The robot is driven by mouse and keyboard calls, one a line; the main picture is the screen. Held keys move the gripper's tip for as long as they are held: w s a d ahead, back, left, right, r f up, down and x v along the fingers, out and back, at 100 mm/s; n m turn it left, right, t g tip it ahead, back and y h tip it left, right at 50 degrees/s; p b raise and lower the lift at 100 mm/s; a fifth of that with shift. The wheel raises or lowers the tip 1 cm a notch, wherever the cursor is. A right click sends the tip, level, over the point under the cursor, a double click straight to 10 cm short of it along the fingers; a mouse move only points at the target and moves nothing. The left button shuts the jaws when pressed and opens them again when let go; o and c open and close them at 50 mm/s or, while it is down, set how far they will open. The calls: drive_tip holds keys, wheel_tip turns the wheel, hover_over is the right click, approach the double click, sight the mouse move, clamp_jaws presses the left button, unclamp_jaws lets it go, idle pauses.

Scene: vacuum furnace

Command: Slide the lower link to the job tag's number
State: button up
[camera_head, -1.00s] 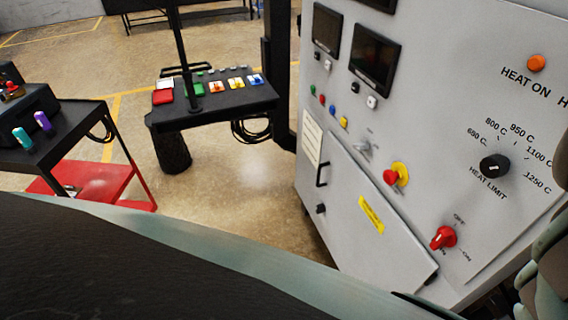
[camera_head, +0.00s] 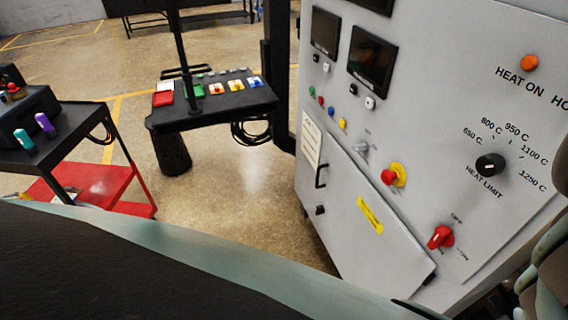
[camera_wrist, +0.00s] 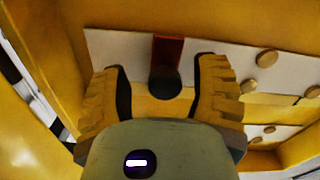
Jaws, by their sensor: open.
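In the wrist view, my gripper (camera_wrist: 160,88) is open, with its two ribbed yellowish fingers on either side of a round black knob (camera_wrist: 165,84). The knob sits in front of a short red bar (camera_wrist: 168,50) on a white strip (camera_wrist: 215,68) that bears round brass studs. I cannot tell whether the fingers touch the knob. A second pale strip with studs (camera_wrist: 285,138) shows at the lower right. Which of these is the lower link is not clear. No job tag number is readable. My gripper is not in the head view.
Yellow walls (camera_wrist: 60,45) close in around my gripper in the wrist view. The head view shows a grey furnace cabinet (camera_head: 440,130) with knobs and screens, a black control desk (camera_head: 225,103) and a red-shelved cart (camera_head: 95,185). Floor between them is clear.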

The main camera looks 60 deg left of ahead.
drive_tip(key=shift+s+a, duration=0.1)
drive_tip(key=shift+s+a+f, duration=0.1)
drive_tip(key=shift+s+a, duration=0.05)
drive_tip(key=shift+s, duration=0.15)
drive_tip(key=v, duration=1.1)
